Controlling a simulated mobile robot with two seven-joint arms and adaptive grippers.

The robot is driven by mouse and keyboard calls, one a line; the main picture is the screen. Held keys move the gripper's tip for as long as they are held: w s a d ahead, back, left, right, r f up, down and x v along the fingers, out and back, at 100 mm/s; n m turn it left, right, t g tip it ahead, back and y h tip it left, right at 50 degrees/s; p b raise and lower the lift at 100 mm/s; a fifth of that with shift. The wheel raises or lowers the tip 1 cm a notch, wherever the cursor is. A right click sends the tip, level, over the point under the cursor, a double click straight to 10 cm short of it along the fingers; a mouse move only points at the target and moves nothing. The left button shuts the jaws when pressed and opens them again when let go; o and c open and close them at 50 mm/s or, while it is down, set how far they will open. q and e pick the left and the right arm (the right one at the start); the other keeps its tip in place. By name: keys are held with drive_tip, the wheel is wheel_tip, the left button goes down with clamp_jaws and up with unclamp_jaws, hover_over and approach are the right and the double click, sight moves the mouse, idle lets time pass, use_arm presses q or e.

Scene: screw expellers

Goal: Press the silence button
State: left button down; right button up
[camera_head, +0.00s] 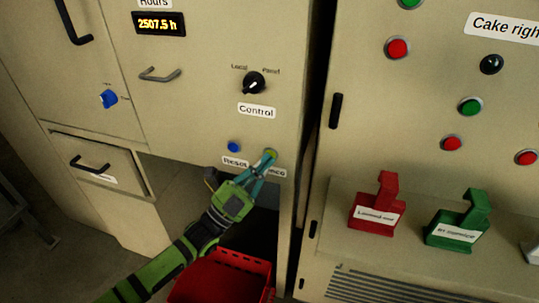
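My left gripper (268,159) reaches up and right to the beige control panel (200,120). Its teal fingers come together at their tips, and it looks shut with nothing held. The tips are over the spot just above a white label (275,172) that ends in "nce", the rest of it covered by the fingers. A small yellowish round part (270,153) shows at the tips and looks like the silence button. Whether the tips touch it or press it in, I cannot tell. My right gripper is not in view.
Left of the fingertips is the blue Reset button (234,147). Above is the black Control selector knob (253,83). Red (377,207) and green (460,222) tag holders stand on a ledge at right.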

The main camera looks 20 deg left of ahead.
use_arm(q)
drive_tip(key=shift+s+p, duration=0.4)
drive_tip(key=shift+s, duration=0.35)
drive_tip(key=s+p, duration=0.2)
drive_tip(key=s, duration=0.3)
drive_tip(key=shift+a+p, duration=0.1)
drive_tip(key=shift+p, duration=0.2)
idle(0.4)
